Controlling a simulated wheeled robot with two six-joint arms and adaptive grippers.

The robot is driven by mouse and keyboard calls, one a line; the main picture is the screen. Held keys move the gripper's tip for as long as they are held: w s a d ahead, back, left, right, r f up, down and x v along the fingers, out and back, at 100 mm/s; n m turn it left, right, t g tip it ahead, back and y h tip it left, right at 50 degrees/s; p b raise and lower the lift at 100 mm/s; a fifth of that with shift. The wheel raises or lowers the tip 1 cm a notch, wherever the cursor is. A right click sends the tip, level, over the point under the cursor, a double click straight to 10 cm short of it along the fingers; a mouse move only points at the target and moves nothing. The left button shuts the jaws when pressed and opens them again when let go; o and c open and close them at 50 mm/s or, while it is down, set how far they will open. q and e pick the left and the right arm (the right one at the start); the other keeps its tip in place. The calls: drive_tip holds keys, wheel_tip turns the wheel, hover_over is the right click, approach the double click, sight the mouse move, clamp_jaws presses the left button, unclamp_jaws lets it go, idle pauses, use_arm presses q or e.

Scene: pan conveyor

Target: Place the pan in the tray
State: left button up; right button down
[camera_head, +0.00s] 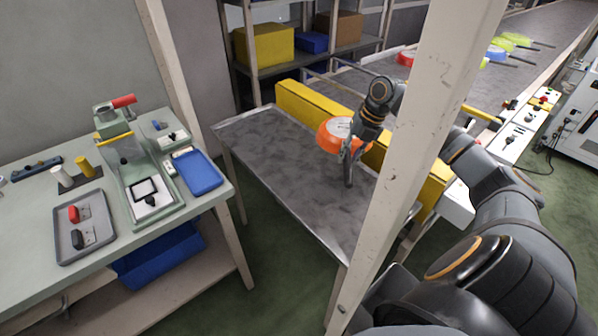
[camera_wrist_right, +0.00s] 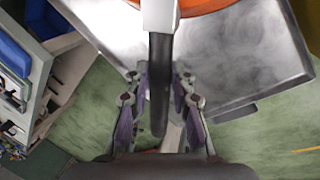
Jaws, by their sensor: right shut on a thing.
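The orange pan (camera_head: 332,134) is at the right side of the grey metal tray table (camera_head: 262,135), over its surface. In the right wrist view the pan's orange edge (camera_wrist_right: 205,6) shows at the top, with its dark handle (camera_wrist_right: 160,85) running down between the fingers. My right gripper (camera_head: 352,150) is shut on the pan's handle, which points downward in the head view. The metal surface also shows behind the pan in the wrist view (camera_wrist_right: 245,60). I cannot tell whether the pan touches the surface. My left gripper is not in view.
A yellow barrier (camera_head: 300,100) runs along the tray table's far side. A pale post (camera_head: 415,150) blocks part of the view. More pans (camera_head: 497,53) lie on the conveyor (camera_head: 545,28). A workbench (camera_head: 30,215) with tools stands left. The table's left part is clear.

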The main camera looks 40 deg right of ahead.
drive_tip(key=w+a+f, duration=0.2)
drive_tip(key=a+f, duration=0.1)
drive_tip(key=w+a+f+p, duration=0.1)
drive_tip(key=w+a+f, duration=0.1)
drive_tip(key=a, duration=0.2)
drive_tip(key=w+a+f, duration=0.2)
drive_tip(key=a+f, duration=0.1)
drive_tip(key=a, duration=0.1)
drive_tip(key=shift+w+a+f+p, duration=0.2)
drive_tip(key=shift+w+f+p, duration=0.1)
drive_tip(key=shift+f+p, duration=0.1)
drive_tip(key=shift+w+a+f, duration=0.15)
drive_tip(key=shift+a+f, duration=0.1)
drive_tip(key=x, duration=0.3)
drive_tip(key=shift+s+d+f+p, duration=0.2)
drive_tip(key=shift+f+p, duration=0.1)
drive_tip(key=c, duration=1.1)
unclamp_jaws()
drive_tip(key=shift+s, duration=0.1)
drive_tip(key=shift+c, duration=0.2)
drive_tip(key=v, duration=1.2)
drive_tip(key=shift+b, duration=0.35)
